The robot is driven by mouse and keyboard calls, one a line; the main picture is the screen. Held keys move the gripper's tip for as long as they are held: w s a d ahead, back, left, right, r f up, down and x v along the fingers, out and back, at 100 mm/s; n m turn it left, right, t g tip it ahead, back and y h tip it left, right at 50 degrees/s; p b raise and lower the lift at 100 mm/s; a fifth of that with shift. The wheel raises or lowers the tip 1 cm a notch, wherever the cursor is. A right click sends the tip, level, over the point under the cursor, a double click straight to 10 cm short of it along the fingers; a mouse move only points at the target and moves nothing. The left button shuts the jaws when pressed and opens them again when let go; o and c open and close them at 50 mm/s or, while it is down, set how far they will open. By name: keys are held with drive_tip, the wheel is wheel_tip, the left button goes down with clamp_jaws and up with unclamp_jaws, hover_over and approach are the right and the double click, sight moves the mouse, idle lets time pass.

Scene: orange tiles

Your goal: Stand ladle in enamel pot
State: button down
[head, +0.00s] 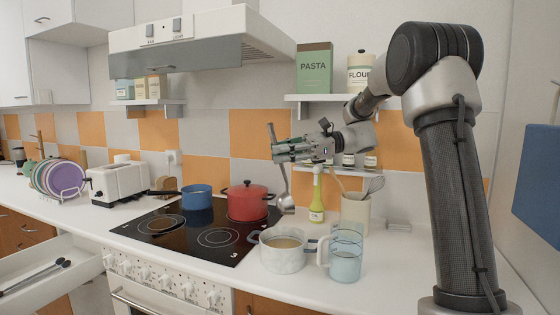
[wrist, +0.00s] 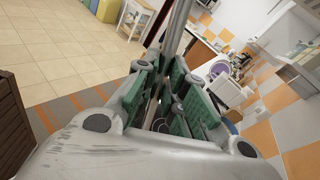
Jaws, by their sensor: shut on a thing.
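My gripper (head: 277,150) is shut on the steel ladle (head: 286,200) and holds it in the air. The ladle hangs about upright, bowl down, above the pale speckled pot in the head view; the bowl is apart from the pot. In the wrist view the ladle's shaft (wrist: 178,28) rises from between the green-padded fingers (wrist: 160,95). The pale speckled pot (head: 282,262), which looks like the enamel pot, stands at the counter's front edge. It has blue handles and brownish contents. The ladle's exact depth over the pot is hard to tell.
A glass jug (head: 345,262) stands close right of the pot. A red lidded pot (head: 247,203) and a blue pan (head: 197,197) are on the black hob (head: 165,232). A yellow-green bottle (head: 317,200) and a utensil crock (head: 355,214) stand behind. An open drawer (head: 60,275) is at left.

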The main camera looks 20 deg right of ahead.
drive_tip(key=shift+f, duration=6.3)
drive_tip(key=shift+f, duration=0.1)
drive_tip(key=c, duration=1.4)
unclamp_jaws()
drive_tip(key=shift+d, duration=0.1)
approach(282, 197)
drive_tip(key=s, duration=0.1)
drive_tip(key=s+d+r, duration=0.1)
drive_tip(key=s, duration=0.1)
drive_tip(key=shift+r, duration=0.2)
